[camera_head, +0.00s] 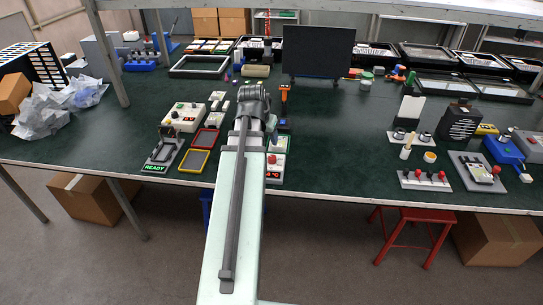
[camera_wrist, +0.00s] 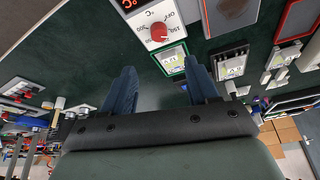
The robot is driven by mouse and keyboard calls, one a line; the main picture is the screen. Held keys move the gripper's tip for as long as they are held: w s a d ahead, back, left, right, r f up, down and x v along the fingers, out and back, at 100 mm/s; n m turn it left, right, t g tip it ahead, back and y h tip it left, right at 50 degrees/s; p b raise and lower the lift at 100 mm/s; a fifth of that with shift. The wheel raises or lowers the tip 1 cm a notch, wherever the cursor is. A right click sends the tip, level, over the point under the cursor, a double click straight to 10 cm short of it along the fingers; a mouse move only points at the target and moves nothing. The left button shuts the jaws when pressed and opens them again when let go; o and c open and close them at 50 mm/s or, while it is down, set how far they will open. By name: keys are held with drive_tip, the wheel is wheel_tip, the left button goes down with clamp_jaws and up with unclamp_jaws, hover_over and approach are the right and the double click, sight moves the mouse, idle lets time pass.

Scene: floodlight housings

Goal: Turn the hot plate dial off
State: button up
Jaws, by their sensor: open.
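The hot plate's white control panel (camera_wrist: 143,37) is at the top of the wrist view, with a red dial (camera_wrist: 158,32) ringed by printed numbers and a lit red temperature display (camera_wrist: 129,4). The dial's exact pointer direction is too small to read. In the head view the hot plate's front (camera_head: 275,172) shows just right of my arm, partly hidden by it, with the red dial (camera_head: 272,159) above the lit display. My gripper (camera_wrist: 161,80) has its two blue fingers spread apart and empty. In the wrist picture the dial is beyond the fingertips, with no contact visible.
A small green-framed panel (camera_wrist: 171,57) lies between the dial and my fingers in the wrist view. A READY fixture (camera_head: 160,155), red and yellow trays (camera_head: 194,161) and a white control box (camera_head: 185,117) stand left of my arm. Bare green tabletop (camera_head: 340,155) lies to the right.

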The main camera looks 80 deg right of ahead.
sight(272, 157)
drive_tip(key=shift+x, duration=6.9)
drive_tip(key=shift+s, duration=0.1)
drive_tip(key=shift+c, duration=0.4)
drive_tip(key=c, duration=0.9)
